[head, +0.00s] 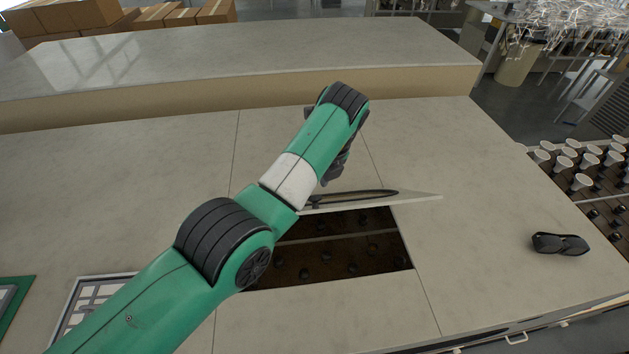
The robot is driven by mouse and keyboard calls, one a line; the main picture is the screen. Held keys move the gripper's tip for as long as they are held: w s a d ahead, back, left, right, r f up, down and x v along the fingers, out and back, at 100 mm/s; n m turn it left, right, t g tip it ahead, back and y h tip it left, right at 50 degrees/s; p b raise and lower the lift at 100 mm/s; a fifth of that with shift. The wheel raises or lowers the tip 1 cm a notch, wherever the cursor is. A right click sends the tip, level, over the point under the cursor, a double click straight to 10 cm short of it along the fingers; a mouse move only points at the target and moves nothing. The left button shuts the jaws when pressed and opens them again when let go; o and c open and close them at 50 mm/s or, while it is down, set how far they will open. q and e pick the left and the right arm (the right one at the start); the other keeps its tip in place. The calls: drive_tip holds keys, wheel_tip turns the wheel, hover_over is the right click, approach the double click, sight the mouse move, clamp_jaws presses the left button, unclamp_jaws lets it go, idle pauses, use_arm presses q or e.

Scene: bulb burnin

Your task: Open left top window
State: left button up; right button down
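The window (425,197) is a pale hinged-looking panel raised at the far edge of a rectangular opening (345,262) in the counter top. I see it nearly edge-on, with a dark elongated outline (365,196) along it. Dark rows of sockets or bulbs show inside the opening. My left arm reaches in from the lower left across the opening. My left gripper (335,172) is just behind the raised panel, mostly hidden by my wrist. I cannot tell whether its fingers touch the panel. My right gripper is out of view.
A rack of white bulbs (582,160) stands beyond the right edge. A framed grid (82,300) is at the lower left. A raised ledge (250,60) runs along the back, with cardboard boxes (70,15) behind.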

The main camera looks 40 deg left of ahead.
use_arm(q)
drive_tip(key=shift+o, duration=0.8)
drive_tip(key=shift+r, duration=0.15)
drive_tip(key=v, duration=0.5)
drive_tip(key=p+v, duration=0.3)
drive_tip(key=v, duration=0.3)
drive_tip(key=shift+r, duration=0.15)
drive_tip(key=shift+s, duration=0.1)
